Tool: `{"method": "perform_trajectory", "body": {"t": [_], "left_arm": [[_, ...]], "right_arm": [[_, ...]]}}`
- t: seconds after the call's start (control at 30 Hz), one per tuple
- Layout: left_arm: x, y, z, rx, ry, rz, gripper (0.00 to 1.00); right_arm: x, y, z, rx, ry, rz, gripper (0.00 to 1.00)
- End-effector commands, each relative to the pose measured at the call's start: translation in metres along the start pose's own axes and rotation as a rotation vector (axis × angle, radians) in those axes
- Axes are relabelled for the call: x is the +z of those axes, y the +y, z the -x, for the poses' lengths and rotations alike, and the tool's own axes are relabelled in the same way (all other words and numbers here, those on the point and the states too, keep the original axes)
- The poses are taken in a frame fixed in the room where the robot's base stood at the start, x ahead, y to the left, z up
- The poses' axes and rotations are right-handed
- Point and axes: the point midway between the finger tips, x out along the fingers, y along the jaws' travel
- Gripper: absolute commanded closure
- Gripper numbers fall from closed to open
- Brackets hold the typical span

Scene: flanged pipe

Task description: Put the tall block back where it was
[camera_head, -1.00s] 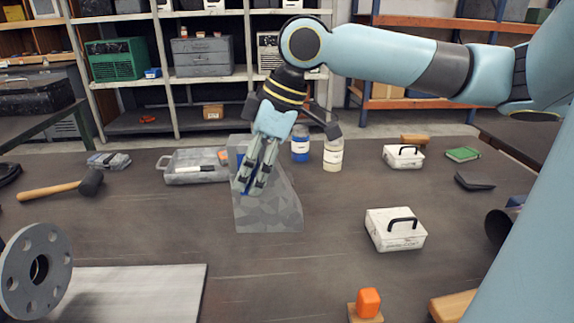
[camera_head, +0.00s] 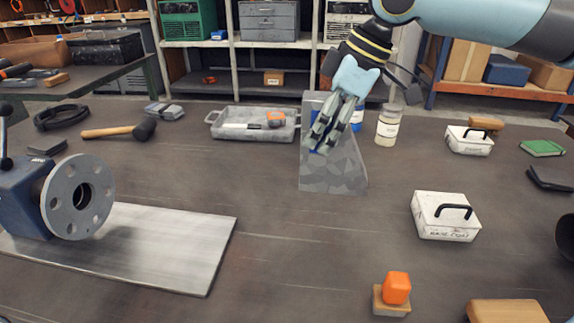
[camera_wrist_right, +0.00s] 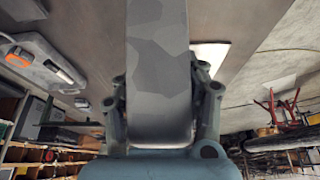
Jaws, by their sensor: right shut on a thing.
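The tall block (camera_head: 335,172) is grey with a patchy camouflage-like pattern and stands upright on the dark table, right of the grey tray. My right gripper (camera_head: 325,138) is at its upper part, with fingers against it. In the right wrist view, the block (camera_wrist_right: 158,75) fills the space between the two fingers of the right gripper (camera_wrist_right: 160,125), which is shut on it. I cannot tell for certain whether its base touches the table. My left gripper is not in view.
A grey tray (camera_head: 222,131) with tools lies left of the block; bottles (camera_head: 388,128) stand close behind right. A white box (camera_head: 437,225) is right. Table between plate and white box is clear.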

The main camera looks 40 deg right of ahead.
Motion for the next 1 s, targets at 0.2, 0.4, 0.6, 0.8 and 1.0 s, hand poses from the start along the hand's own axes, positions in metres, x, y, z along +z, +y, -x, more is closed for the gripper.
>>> {"method": "perform_trajectory", "body": {"t": [0.2, 0.4, 0.6, 0.8, 1.0], "left_arm": [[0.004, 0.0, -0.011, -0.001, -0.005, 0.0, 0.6], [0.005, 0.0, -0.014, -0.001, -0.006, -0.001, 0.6], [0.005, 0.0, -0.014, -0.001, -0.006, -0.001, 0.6], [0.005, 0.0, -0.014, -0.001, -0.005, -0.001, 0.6], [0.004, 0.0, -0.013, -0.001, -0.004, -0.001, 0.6]], "right_arm": [[-0.016, 0.015, -0.023, -0.006, 0.012, -0.002, 1.0], [-0.033, 0.036, -0.051, -0.01, 0.01, -0.002, 1.0], [-0.046, 0.058, -0.077, -0.006, 0.005, 0.001, 1.0], [-0.049, 0.064, -0.087, -0.006, 0.002, 0.003, 1.0], [-0.039, 0.063, -0.109, -0.008, 0.0, 0.001, 1.0]]}}
